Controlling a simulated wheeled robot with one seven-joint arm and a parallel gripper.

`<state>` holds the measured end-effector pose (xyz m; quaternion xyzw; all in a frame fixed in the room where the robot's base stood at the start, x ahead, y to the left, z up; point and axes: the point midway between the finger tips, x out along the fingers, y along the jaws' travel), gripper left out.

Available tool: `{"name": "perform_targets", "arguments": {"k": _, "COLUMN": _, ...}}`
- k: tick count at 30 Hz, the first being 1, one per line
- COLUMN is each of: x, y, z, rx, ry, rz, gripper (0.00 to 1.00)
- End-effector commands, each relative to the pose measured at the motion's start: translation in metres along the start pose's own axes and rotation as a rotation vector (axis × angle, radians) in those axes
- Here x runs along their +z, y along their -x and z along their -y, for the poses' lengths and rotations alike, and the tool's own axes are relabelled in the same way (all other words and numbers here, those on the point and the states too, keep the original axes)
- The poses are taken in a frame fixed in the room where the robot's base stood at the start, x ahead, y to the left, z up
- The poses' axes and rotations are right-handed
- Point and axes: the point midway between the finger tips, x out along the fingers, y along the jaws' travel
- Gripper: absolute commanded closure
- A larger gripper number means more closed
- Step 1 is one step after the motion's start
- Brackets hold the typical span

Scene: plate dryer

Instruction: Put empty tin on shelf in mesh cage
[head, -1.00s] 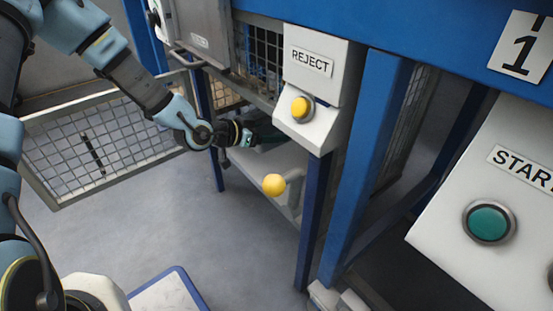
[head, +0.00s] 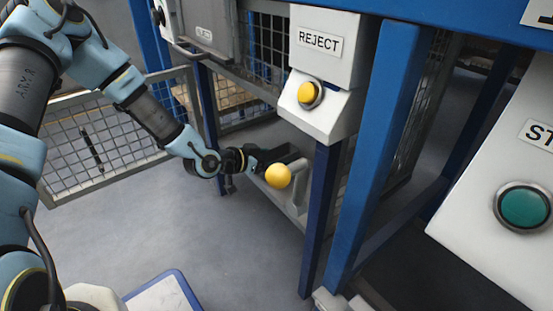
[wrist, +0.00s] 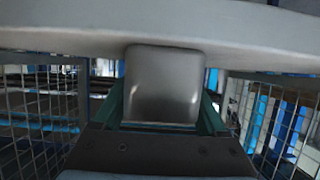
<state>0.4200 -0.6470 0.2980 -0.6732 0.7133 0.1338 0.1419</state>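In the head view my gripper (head: 287,157) reaches in below the REJECT box, beside the pale shelf (head: 270,192). The tin cannot be made out there.
Mesh panels stand left (wrist: 38,110) and right (wrist: 280,125) of my gripper. The REJECT box (head: 322,75) and a dark blue post (head: 320,215) are close on the right. Open floor (head: 215,235) lies below left.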

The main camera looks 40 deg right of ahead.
Motion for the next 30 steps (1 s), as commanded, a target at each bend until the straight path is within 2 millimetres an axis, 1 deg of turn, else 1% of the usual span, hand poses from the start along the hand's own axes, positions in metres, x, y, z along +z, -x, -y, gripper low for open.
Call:
{"name": "perform_targets", "arguments": {"k": 1, "x": 0.000, "y": 0.000, "z": 0.000, "rx": 0.000, "ry": 0.000, "rz": 0.000, "gripper": 0.18}}
{"name": "perform_targets", "arguments": {"k": 5, "x": 0.000, "y": 0.000, "z": 0.000, "rx": 0.000, "ry": 0.000, "rz": 0.000, "gripper": 0.03}}
{"name": "perform_targets", "arguments": {"k": 6, "x": 0.000, "y": 0.000, "z": 0.000, "rx": 0.000, "ry": 0.000, "rz": 0.000, "gripper": 0.01}}
{"name": "perform_targets", "arguments": {"k": 13, "x": -0.001, "y": 0.001, "z": 0.000, "rx": 0.000, "ry": 0.000, "rz": 0.000, "gripper": 0.01}}
{"name": "perform_targets", "arguments": {"k": 16, "x": -0.002, "y": 0.007, "z": 0.000, "rx": -0.001, "ry": 0.001, "rz": 0.001, "gripper": 0.01}}
{"name": "perform_targets", "arguments": {"k": 20, "x": -0.003, "y": 0.027, "z": 0.001, "rx": -0.002, "ry": 0.002, "rz": 0.003, "gripper": 0.01}}
{"name": "perform_targets", "arguments": {"k": 27, "x": -0.004, "y": 0.078, "z": 0.001, "rx": -0.002, "ry": 0.002, "rz": 0.002, "gripper": 0.01}}
{"name": "perform_targets", "arguments": {"k": 30, "x": -0.004, "y": 0.096, "z": 0.000, "rx": -0.002, "ry": 0.002, "rz": 0.001, "gripper": 0.01}}
